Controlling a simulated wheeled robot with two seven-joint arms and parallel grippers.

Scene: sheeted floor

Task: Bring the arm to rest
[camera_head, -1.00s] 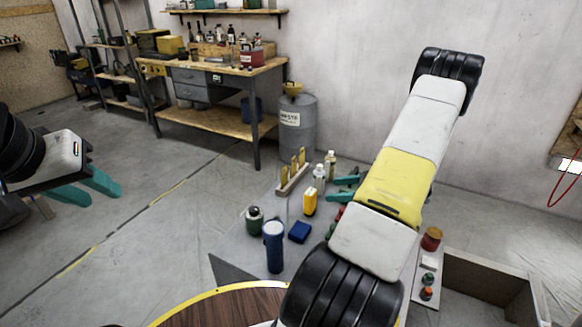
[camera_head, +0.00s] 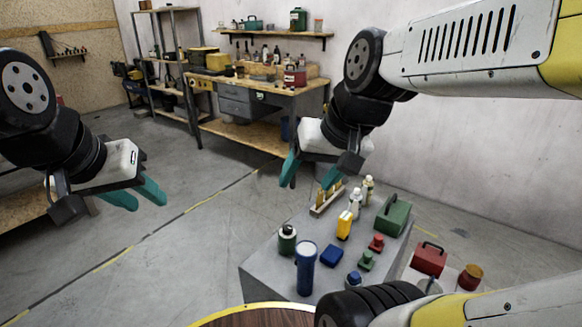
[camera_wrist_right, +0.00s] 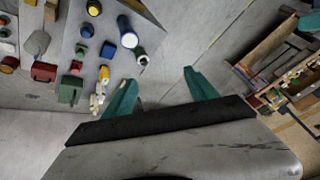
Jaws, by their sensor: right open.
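My right gripper (camera_head: 309,182) hangs in the air above the far left part of the grey table (camera_head: 262,264), its teal fingers pointing down and spread with nothing between them. In the right wrist view its fingers (camera_wrist_right: 158,88) are wide apart, with only floor behind the gap. My left gripper (camera_head: 137,197) is raised at the left over open floor. Its two teal fingers stand apart with nothing between them.
The grey table holds a blue cylinder (camera_head: 305,270), a dark green jar (camera_head: 287,240), a yellow bottle (camera_head: 344,226), a green case (camera_head: 393,216) and small items. A red toolbox (camera_head: 428,260) stands right of it. A workbench (camera_head: 262,90) is at the back.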

